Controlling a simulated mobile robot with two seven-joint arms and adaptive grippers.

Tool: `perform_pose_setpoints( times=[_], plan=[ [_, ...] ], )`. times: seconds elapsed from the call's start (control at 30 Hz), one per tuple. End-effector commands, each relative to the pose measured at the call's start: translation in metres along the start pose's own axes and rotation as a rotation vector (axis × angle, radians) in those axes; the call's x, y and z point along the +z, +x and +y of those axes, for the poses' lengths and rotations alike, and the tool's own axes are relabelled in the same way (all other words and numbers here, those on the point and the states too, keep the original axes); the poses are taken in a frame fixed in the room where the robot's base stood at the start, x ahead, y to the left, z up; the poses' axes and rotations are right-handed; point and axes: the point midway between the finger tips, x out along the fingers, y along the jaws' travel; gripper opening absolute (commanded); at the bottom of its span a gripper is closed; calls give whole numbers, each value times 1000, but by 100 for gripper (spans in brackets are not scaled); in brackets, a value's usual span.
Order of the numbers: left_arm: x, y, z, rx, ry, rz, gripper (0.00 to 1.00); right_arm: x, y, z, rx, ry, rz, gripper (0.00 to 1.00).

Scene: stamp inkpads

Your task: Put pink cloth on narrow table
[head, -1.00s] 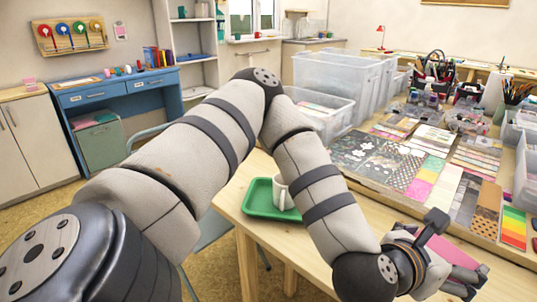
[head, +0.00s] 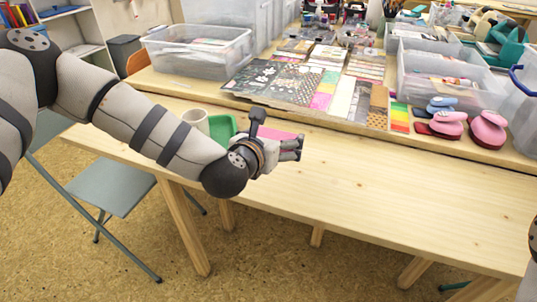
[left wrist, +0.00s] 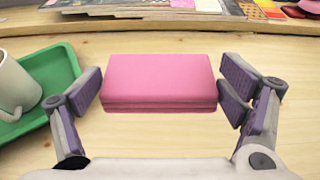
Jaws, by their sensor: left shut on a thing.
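My left gripper (head: 290,148) is over the left part of the long, light wooden narrow table (head: 400,190), just right of the green tray. It is shut on the pink cloth (left wrist: 160,83), a folded, flat, block-like stack between the two fingers in the left wrist view. In the head view the pink cloth (head: 282,134) shows partly behind the gripper. I cannot tell whether the cloth touches the tabletop. My right gripper is not in view.
A green tray (left wrist: 62,62) with a white mug (head: 196,120) stands left of the gripper. Behind is a raised worktop with paper sheets (head: 270,80), clear bins (head: 200,45) and pink punches (head: 487,130). The table's middle and right are bare. A folding chair (head: 110,190) stands at left.

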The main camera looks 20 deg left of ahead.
Motion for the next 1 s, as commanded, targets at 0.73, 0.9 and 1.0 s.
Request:
perform_pose_setpoints(
  times=[0.73,0.9,1.0],
  plan=[
    [-63,62,14,-3,0,7,62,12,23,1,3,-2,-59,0],
    [-66,63,14,-3,1,7,100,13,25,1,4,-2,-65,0],
    [-66,63,14,-3,1,6,100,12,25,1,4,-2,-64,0]
  ],
)
